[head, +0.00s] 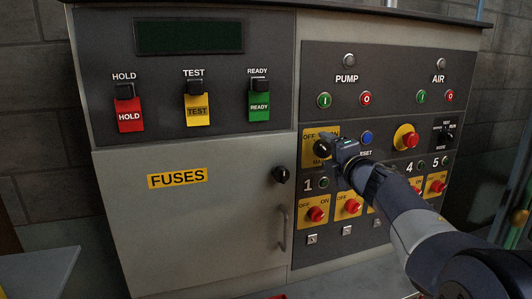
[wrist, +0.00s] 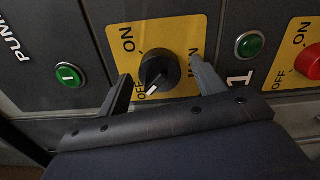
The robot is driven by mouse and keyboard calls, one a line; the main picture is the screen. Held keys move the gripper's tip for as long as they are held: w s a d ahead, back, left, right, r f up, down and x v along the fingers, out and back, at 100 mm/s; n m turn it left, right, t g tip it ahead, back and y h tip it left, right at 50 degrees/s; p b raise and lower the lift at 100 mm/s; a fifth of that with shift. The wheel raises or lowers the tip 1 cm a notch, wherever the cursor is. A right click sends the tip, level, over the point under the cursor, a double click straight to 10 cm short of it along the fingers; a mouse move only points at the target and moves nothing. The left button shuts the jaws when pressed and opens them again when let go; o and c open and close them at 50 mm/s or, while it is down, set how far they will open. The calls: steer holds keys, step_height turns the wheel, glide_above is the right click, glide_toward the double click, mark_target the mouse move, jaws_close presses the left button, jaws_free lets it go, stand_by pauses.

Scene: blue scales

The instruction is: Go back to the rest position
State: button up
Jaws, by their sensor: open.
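My gripper (head: 335,145) is in front of the yellow MAIN switch plate (head: 308,157) on the right-hand control panel. In the wrist view my gripper (wrist: 160,70) is open, with one finger on each side of the black rotary knob (wrist: 158,68). Gaps show between the fingers and the knob, so I do not see it gripped. The knob's white mark points to the lower left, near the word OFF. In the head view the knob (head: 322,148) is partly hidden by my gripper.
Close around are a blue button (head: 366,138), a red emergency button (head: 406,137), and green PUMP button (head: 324,100). Red rotary switches (head: 316,214) sit below. The FUSES door (head: 180,225) with its handle (head: 283,228) is shut at left. Free room lies before the cabinet.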

steer(key=v, duration=1)
steer(key=x, duration=1)
steer(key=shift+w+r, duration=0.1)
steer(key=m+p, duration=0.2)
steer(key=m, duration=0.1)
steer(key=shift+m, duration=0.3)
steer(key=m+p, duration=0.2)
steer(key=m, duration=0.3)
steer(key=m+p, duration=0.1)
steer(key=m, duration=0.4)
steer(key=shift+p, duration=0.35)
steer(key=m+p, duration=0.1)
steer(key=m, duration=0.3)
steer(key=shift+s+d, duration=0.2)
steer(key=shift+s, duration=0.45)
